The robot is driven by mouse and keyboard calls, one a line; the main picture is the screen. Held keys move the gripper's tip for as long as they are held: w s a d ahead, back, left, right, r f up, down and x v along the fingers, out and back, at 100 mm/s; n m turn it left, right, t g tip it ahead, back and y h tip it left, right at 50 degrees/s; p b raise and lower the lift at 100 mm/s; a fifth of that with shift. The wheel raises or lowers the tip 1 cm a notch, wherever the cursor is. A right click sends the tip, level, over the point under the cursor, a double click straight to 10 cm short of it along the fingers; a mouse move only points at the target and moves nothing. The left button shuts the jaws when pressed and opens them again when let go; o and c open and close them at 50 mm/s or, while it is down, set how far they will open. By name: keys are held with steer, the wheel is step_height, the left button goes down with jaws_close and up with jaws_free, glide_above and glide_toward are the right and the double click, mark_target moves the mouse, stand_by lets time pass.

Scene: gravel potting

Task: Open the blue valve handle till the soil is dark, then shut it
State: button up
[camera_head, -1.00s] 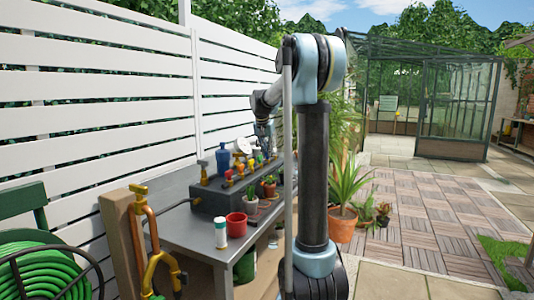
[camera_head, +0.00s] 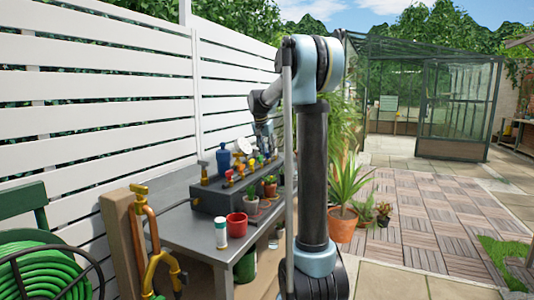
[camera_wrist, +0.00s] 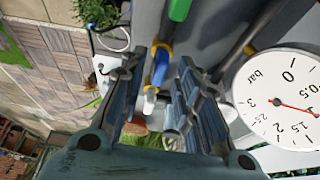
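The blue valve handle (camera_wrist: 161,66) shows in the wrist view, pointing between my two fingers, with a white piece at its near end. My gripper (camera_wrist: 158,104) is open. Its fingers lie to either side of the handle with a gap visible, and I see no clear contact. In the head view my gripper (camera_head: 264,132) hangs over the far end of the grey valve box (camera_head: 212,200); the blue handle cannot be made out there. Small potted plants (camera_head: 270,187) stand in front of the box. Their soil is too small to judge for colour.
A white pressure gauge (camera_wrist: 283,98) is close on the right in the wrist view. A green handle (camera_wrist: 180,9) is beyond the blue one. On the bench (camera_head: 187,232) stand a red pot (camera_head: 237,224), a white bottle (camera_head: 221,234) and a blue bottle (camera_head: 223,161).

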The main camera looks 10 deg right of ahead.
steer(key=v, duration=1.2)
steer(key=shift+s+f, duration=0.1)
steer(key=shift+f, duration=0.05)
stand_by(0.8)
steer(key=s+d+f+n, duration=0.1)
steer(key=s+f+n, duration=0.1)
steer(key=s+f, duration=0.9)
steer(key=s+d+f+n+g+y, duration=0.1)
steer(key=s+f+n, duration=0.1)
steer(key=s+f, duration=0.9)
steer(key=s+d+f+n+y, duration=0.1)
steer(key=s+f+n, duration=0.2)
steer(key=s+f, duration=0.9)
steer(key=s, duration=1.1)
steer(key=shift+d, duration=0.15)
steer(key=shift+w+f, duration=0.15)
steer(key=shift+w, duration=0.3)
